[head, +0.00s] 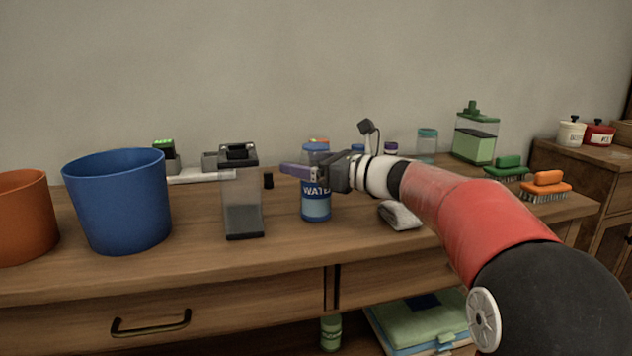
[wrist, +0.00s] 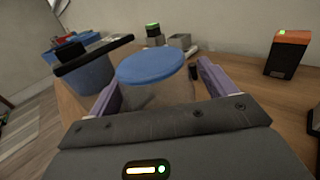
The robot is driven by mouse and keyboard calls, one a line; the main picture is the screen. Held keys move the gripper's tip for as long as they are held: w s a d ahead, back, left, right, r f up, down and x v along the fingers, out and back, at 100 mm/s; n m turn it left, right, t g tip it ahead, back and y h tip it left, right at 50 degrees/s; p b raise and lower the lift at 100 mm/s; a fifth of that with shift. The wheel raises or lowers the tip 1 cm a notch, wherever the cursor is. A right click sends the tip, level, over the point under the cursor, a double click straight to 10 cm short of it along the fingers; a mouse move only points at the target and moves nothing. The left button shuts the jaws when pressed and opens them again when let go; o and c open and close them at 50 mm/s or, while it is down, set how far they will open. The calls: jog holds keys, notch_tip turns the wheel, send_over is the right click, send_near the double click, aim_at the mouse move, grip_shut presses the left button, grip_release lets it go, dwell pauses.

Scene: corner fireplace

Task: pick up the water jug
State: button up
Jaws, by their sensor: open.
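The water jug (head: 316,207) is a blue container with a "WATER" label, upright on the wooden workbench. My gripper (head: 297,171) is at the jug's upper part in the head view and hides some of it there. In the wrist view, the jug's round blue lid (wrist: 151,66) lies between the two purple fingers of my gripper (wrist: 157,74). The fingers are spread apart, with visible gaps beside the lid. Most of the jug's body is hidden in the wrist view.
A clear container with a black lid (head: 242,200) stands just left of the jug, with a blue bucket (head: 117,205) farther left. A green-lidded dispenser (head: 476,138) and brushes (head: 545,188) stand farther right.

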jog(key=c, duration=1.2)
notch_tip(320, 180, up, 20)
jog(key=p, duration=0.5)
jog(key=shift+p, duration=0.4)
